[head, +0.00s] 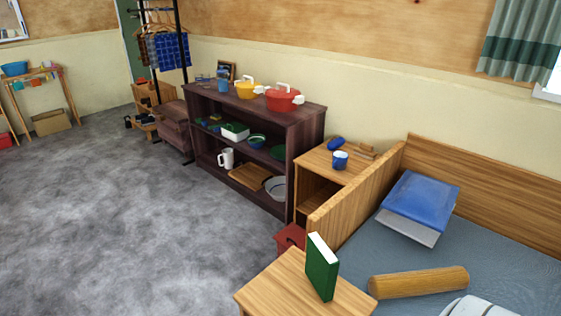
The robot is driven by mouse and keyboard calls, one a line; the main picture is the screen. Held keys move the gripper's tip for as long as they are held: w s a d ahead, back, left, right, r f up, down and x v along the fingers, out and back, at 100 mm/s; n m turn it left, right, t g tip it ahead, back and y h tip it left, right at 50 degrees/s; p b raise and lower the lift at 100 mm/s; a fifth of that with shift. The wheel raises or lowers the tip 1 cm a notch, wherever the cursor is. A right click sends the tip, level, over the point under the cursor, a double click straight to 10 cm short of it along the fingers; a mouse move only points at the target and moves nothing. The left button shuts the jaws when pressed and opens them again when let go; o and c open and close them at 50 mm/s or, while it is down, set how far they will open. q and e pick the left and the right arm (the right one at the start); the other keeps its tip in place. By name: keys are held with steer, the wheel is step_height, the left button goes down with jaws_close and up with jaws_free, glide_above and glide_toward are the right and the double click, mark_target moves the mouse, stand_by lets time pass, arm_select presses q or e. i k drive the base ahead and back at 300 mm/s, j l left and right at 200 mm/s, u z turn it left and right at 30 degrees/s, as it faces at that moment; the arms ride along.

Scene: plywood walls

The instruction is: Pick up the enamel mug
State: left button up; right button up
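A small blue mug (340,161) with a pale rim, which looks like the enamel mug, stands upright on the wooden bedside cabinet (318,165), right of the dark shelf. A dark blue rounded object (336,143) and a brown wooden item (360,151) lie behind it. Other vessels also show: a blue cup (223,86) on the dark shelf's top and a tall white mug or jug (226,158) on its bottom level. Neither of my grippers is in view.
The dark shelf (300,121) carries yellow (248,90) and red (284,99) pots. A bed with a wooden headboard (350,192) and a small table (266,289) with a green book (321,267) are in front. Grey floor (130,215) at left is clear.

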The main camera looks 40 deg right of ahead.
mark_target(338, 162)
steer(key=i+j, duration=0.25)
steer(key=i, duration=0.15)
steer(key=i+j+u, duration=0.15)
steer(key=i+j, duration=0.35)
steer(key=i, duration=0.3)
steer(key=i+j+u, duration=0.1)
steer(key=i+j, duration=0.15)
steer(key=i, duration=0.15)
steer(key=i+l+z, duration=0.2)
steer(key=i+z, duration=0.6)
steer(key=i+j+z, duration=0.1)
steer(key=i+z, duration=0.3)
steer(key=i+j+z, duration=0.35)
steer(key=i, duration=0.2)
steer(key=i+l+z, duration=0.2)
steer(key=i+z, duration=0.25)
steer(key=i, duration=0.15)
steer(key=i+z, duration=0.5)
steer(key=i+j+z, duration=0.45)
steer(key=i, duration=0.25)
